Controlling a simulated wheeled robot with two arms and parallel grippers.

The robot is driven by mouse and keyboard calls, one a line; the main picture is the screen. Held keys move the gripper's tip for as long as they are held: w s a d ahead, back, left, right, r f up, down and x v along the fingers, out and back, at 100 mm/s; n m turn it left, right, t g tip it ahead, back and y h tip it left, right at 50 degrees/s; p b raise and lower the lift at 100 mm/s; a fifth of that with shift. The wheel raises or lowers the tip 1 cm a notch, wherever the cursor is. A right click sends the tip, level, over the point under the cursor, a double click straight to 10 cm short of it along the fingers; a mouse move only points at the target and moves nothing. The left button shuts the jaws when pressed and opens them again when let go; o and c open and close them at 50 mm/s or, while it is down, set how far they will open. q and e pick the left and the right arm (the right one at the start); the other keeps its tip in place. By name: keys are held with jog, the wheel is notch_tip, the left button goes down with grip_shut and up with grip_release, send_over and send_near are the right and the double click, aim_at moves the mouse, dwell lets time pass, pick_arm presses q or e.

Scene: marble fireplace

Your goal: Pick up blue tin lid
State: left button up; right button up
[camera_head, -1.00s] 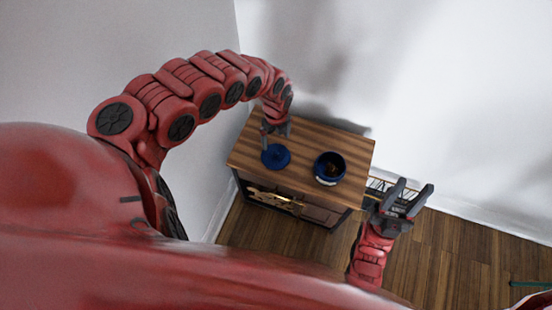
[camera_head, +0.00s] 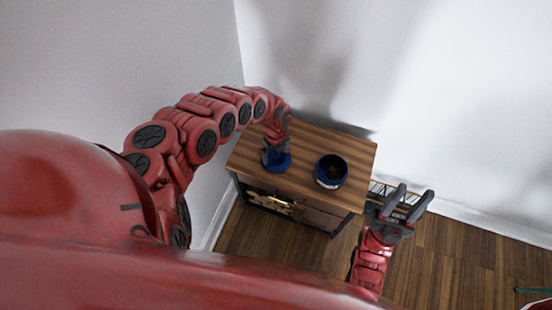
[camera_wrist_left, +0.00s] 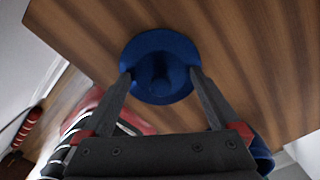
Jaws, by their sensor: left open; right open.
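The blue tin lid (camera_head: 283,165) lies on the wooden top of a small cabinet (camera_head: 312,143), near its left side. In the left wrist view the lid (camera_wrist_left: 160,45) is round with a raised knob (camera_wrist_left: 160,77) in its middle. My left gripper (camera_head: 270,152) is over the lid, partly hiding it. My right gripper (camera_head: 408,202) is open and empty, to the right of the cabinet.
A blue tin (camera_head: 331,171), open at the top with dark contents, stands on the cabinet to the right of the lid. White walls stand behind and to the left.

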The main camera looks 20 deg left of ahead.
pick_arm(q)
jog(key=shift+s, duration=0.1)
grip_shut()
jog(key=shift+s+d, duration=0.1)
dwell(0.3)
